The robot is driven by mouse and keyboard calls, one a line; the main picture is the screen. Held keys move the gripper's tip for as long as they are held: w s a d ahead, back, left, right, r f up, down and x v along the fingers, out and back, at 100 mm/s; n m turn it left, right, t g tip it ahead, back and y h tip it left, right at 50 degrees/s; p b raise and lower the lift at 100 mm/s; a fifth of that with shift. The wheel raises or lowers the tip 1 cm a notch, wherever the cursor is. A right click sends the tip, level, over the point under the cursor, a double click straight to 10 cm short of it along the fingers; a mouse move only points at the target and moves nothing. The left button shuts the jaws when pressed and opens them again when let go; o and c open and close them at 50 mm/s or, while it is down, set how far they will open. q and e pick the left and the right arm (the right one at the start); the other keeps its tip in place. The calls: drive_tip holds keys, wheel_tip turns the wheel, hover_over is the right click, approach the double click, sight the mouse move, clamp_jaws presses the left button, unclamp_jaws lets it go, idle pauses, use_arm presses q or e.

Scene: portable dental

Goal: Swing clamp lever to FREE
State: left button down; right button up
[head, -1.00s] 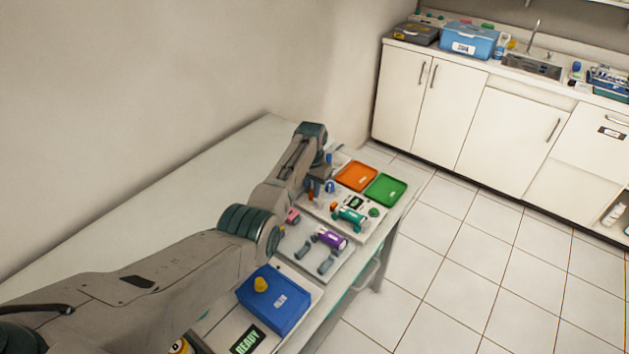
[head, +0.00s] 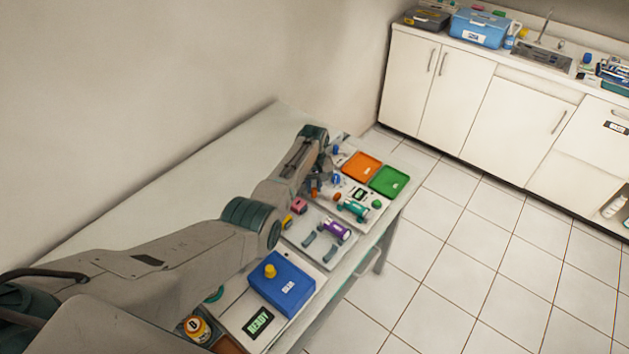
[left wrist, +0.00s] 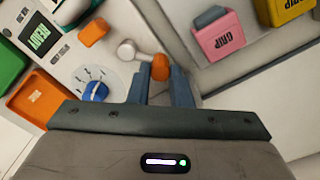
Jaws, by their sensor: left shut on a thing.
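The clamp lever (left wrist: 127,49) shows in the left wrist view as a pale arm with a round pivot end and an orange knob (left wrist: 160,67). It lies on a white panel beside a blue dial (left wrist: 95,91). My left gripper (left wrist: 161,82) is shut on the orange knob, one finger on each side. In the head view my left gripper (head: 320,182) is low over the white device on the table, and my arm hides part of it. I cannot read any lever position label. My right gripper is not in view.
A pink grip block (left wrist: 218,36) and a yellow one (left wrist: 288,9) are close by. A purple-banded cylinder (head: 334,231) and a teal one (head: 353,210) lie nearby. Orange (head: 362,166) and green trays (head: 389,181) are beyond. A blue box (head: 282,283) is nearer.

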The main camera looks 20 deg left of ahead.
sight(314, 189)
use_arm(q)
drive_tip(key=shift+s+n, duration=0.15)
drive_tip(key=shift+n, duration=0.25)
drive_tip(key=c, duration=1.3)
unclamp_jaws()
drive_tip(key=shift+r, duration=0.55)
wheel_tip(314, 189, up, 10)
drive_tip(key=shift+f+b, duration=0.15)
drive_tip(key=shift+b, duration=0.65)
